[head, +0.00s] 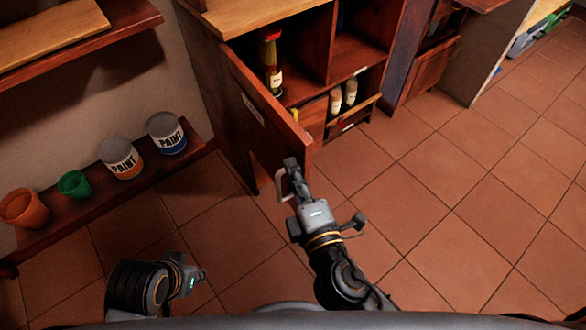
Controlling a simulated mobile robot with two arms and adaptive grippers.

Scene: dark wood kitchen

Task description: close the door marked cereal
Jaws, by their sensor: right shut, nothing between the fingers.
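A dark wood cabinet door (258,118) stands open toward me, swung out at the left side of a cabinet (303,96). A pale label (252,109) is on its face, too small to read. A light metal handle (281,186) sits near its free edge. My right gripper (291,165) is shut and empty at the door's free edge, beside the handle. I cannot tell whether it touches the door. My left gripper (203,274) is low at the left, apart from the door; its fingers are too small to judge.
A bottle with a red cap (273,65) and small jars (350,92) stand inside the cabinet. A low shelf at the left (92,210) holds paint cans (166,132) and pots (25,208). The tiled floor (455,200) at the right is clear.

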